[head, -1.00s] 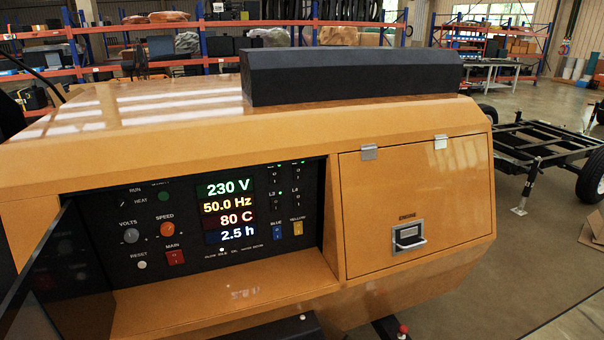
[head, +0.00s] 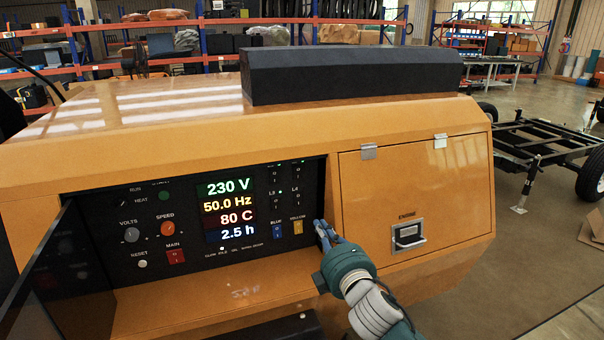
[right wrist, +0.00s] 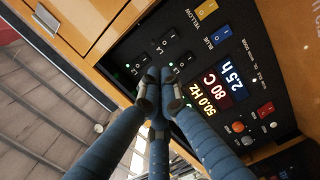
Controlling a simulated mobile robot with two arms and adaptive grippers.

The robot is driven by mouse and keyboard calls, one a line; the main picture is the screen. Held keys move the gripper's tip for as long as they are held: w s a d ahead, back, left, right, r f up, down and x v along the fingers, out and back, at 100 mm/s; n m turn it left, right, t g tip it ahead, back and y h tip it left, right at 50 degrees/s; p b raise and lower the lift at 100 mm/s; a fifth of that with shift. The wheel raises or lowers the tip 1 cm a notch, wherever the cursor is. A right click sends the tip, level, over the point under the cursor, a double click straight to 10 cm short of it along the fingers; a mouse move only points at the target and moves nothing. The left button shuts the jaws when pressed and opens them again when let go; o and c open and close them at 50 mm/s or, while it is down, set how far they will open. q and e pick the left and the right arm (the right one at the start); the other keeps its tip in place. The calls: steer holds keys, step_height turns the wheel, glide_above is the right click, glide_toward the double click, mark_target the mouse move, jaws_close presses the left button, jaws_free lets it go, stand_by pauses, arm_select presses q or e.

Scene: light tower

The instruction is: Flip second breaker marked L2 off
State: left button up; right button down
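The black control panel (head: 190,262) shows two rows of small breakers at its right side. My right gripper (head: 323,232) is at the panel's lower right corner. In the right wrist view its blue fingers (right wrist: 160,88) converge close together with nothing between them, apart from the breakers and partly covering the lower-left ones. My left gripper is out of view.
A lit display (head: 229,210) sits left of the breakers. Blue (head: 277,230) and yellow (head: 298,227) switches lie below them. The dark open door (head: 50,285) stands at left. A closed engine hatch (head: 415,200) is to the right. The housing lip overhangs the panel.

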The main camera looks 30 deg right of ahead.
mark_target(298, 167)
step_height(298, 167, up, 6)
steer(key=w+d+n+t, duration=0.1)
steer(key=w+n+t, duration=0.1)
steer(key=shift+n, duration=0.4)
steer(key=p+x, duration=0.3)
steer(key=x, duration=0.9)
steer(key=shift+w, duration=0.3)
steer(key=shift+w+d, duration=0.1)
steer(key=shift+w, duration=0.65)
